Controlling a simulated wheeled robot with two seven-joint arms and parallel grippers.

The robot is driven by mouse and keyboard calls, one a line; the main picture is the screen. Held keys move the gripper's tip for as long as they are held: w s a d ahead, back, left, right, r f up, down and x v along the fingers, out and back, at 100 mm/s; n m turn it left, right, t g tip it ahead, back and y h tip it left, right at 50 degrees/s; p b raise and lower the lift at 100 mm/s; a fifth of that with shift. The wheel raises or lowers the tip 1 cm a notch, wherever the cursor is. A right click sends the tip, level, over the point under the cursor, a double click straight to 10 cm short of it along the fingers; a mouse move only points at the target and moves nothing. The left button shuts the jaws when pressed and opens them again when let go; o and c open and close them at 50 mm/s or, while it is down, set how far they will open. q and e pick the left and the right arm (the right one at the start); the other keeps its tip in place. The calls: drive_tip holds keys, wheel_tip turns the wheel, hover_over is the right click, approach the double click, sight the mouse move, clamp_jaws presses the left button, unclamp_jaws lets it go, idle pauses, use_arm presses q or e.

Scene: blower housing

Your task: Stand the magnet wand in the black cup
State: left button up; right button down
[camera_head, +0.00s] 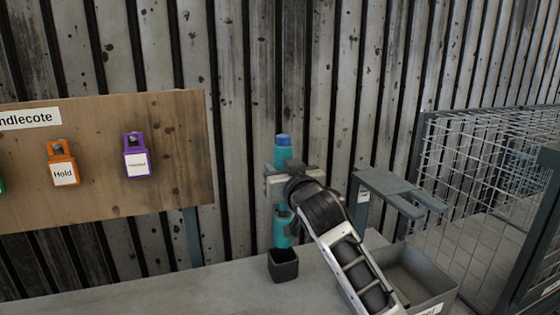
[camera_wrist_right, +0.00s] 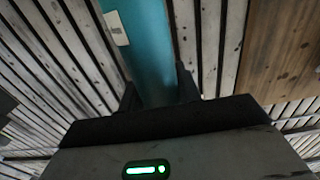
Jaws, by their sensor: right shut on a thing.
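The magnet wand (camera_head: 281,218) is a teal upright cylinder with a blue top. My right gripper (camera_head: 279,185) is shut around its upper part. The wand also shows as a teal bar between the fingers in the right wrist view (camera_wrist_right: 145,45). The black cup (camera_head: 283,266) is a small square dark holder on the bench. The wand's lower end is right above or inside the cup's opening; I cannot tell which, nor whether it touches the bottom. My left gripper is not in view.
A grey bin (camera_head: 418,277) with a label stands right of the cup, partly behind my right arm. A grey bracket (camera_head: 388,187) rises behind it. A wire mesh cage (camera_head: 480,160) is at the right. A wooden board (camera_head: 100,185) with coloured tags is at the left. The bench (camera_head: 190,289) left of the cup is clear.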

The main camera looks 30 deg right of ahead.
sight(284, 210)
drive_tip(key=shift+f, duration=1.25)
drive_tip(key=shift+f+b, duration=0.7)
drive_tip(key=shift+b, duration=0.1)
drive_tip(key=shift+f+b, duration=0.9)
drive_tip(key=shift+b, duration=0.05)
drive_tip(key=shift+f+b, duration=0.5)
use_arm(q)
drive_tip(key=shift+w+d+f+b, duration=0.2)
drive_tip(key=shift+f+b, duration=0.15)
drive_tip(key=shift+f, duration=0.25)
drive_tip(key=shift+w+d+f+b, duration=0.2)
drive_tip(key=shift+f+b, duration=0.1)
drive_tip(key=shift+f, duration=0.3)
use_arm(e)
drive_tip(key=shift+f, duration=1.05)
drive_tip(key=c, duration=1)
unclamp_jaws()
drive_tip(key=shift+c, duration=0.2)
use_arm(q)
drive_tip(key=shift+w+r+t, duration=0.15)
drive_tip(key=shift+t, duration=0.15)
use_arm(e)
drive_tip(key=shift+o, duration=0.7)
drive_tip(key=shift+f, duration=0.1)
